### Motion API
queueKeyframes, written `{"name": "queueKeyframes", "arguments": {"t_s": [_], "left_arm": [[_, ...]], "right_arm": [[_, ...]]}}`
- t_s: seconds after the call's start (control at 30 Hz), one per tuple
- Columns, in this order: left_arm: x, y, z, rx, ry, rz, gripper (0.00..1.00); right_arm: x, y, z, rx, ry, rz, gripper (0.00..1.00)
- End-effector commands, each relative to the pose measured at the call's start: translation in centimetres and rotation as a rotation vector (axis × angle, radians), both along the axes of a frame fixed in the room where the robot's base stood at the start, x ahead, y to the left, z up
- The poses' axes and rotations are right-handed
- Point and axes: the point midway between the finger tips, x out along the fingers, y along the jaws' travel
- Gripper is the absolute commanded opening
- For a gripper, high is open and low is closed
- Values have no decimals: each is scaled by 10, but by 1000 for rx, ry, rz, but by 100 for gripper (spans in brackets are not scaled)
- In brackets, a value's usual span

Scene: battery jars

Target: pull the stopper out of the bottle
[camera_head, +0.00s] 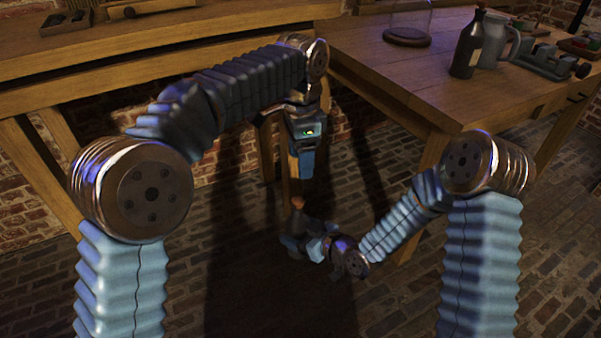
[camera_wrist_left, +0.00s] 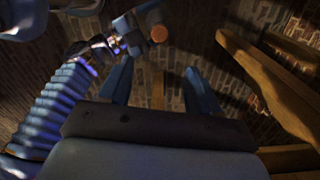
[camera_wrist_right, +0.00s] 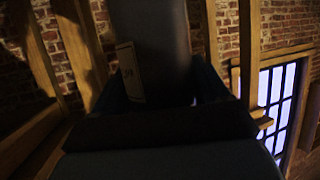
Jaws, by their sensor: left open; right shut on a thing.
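My right gripper (camera_wrist_right: 157,95) is shut on a dark grey bottle (camera_wrist_right: 150,40) with a pale label, seen close up in the right wrist view. In the head view the bottle (camera_head: 297,222) is small, dark and partly lost against my right gripper (camera_head: 312,246). Its brown stopper (camera_head: 298,203) is in its top. In the left wrist view the round end of the stopper (camera_wrist_left: 159,33) shows just beyond the gap between my open left fingers (camera_wrist_left: 157,72). My left gripper (camera_head: 305,172) points down above the stopper, apart from it.
A wooden table (camera_head: 400,75) stands at the right, with a dark bottle (camera_head: 466,48), a grey jug (camera_head: 493,42) and a glass dome (camera_head: 408,28) on it. A wooden bench (camera_head: 190,45) runs along the back left. Both arms meet above open brick floor.

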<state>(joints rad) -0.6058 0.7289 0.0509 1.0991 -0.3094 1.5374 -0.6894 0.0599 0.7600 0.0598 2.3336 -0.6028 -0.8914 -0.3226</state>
Motion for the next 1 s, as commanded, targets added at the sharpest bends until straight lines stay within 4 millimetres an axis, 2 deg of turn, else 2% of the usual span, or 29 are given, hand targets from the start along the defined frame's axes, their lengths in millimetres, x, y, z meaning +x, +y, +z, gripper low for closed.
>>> {"name": "queueKeyframes", "arguments": {"t_s": [0.3, 0.5, 0.7, 0.93, 1.0], "left_arm": [[-1, 1, -65, 1, 4, 2, 63], [0, 1, -95, 0, 3, 3, 63], [0, 1, -107, -1, 1, 4, 63], [0, 1, -107, -2, 1, 4, 63], [0, 1, -107, -2, 1, 4, 54]], "right_arm": [[0, 0, 1, 1, -2, 0, 12], [0, 0, 1, 1, -2, 0, 12], [0, 0, 1, 1, -2, 0, 12], [0, 0, 1, 1, -2, 0, 12], [0, 0, 1, 1, -2, 0, 12]]}}
